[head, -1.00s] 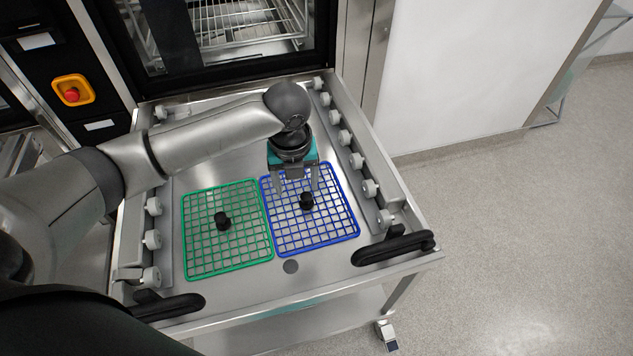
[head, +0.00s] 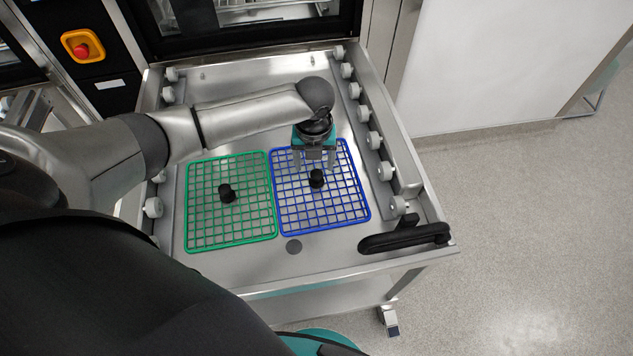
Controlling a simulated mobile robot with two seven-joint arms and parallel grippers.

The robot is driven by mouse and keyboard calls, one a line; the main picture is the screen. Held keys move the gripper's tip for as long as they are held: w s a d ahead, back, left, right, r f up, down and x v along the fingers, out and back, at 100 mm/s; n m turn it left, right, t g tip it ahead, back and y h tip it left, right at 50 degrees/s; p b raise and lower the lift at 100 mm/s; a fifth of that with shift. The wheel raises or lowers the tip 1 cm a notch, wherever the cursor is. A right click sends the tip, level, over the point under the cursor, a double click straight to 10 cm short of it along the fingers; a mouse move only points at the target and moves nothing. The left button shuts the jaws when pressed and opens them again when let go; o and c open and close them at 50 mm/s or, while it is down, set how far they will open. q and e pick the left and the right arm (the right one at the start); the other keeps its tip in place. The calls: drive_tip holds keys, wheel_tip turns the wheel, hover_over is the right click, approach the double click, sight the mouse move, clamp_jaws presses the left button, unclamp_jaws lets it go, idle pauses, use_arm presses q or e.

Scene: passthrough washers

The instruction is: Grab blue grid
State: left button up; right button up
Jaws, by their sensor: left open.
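The blue grid (head: 345,207) lies flat on the steel cart top, with a black knob (head: 317,178) standing at its middle. My left gripper (head: 315,166) is open above the far half of the blue grid, its two fingers pointing down close to the knob. I cannot tell whether the fingers touch the knob or stand just behind it. A green grid (head: 232,230) with its own black knob (head: 227,193) lies flat beside the blue one, on the left. My right gripper is not in view.
The steel cart (head: 370,250) has white rollers (head: 375,140) along both sides and a black handle (head: 405,237) at its near right corner. A washer (head: 250,20) stands behind it. A red button on yellow (head: 82,47) is at the upper left. Open floor lies right.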

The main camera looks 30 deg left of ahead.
sight(316, 173)
use_arm(q)
drive_tip(key=f, duration=0.2)
drive_tip(key=w+f+b, duration=0.1)
drive_tip(key=shift+d+f, duration=0.1)
drive_tip(key=shift+f, duration=0.3)
drive_tip(key=shift+f+b, duration=0.3)
drive_tip(key=shift+f, duration=0.15)
drive_tip(key=shift+c, duration=0.2)
clamp_jaws()
idle(0.5)
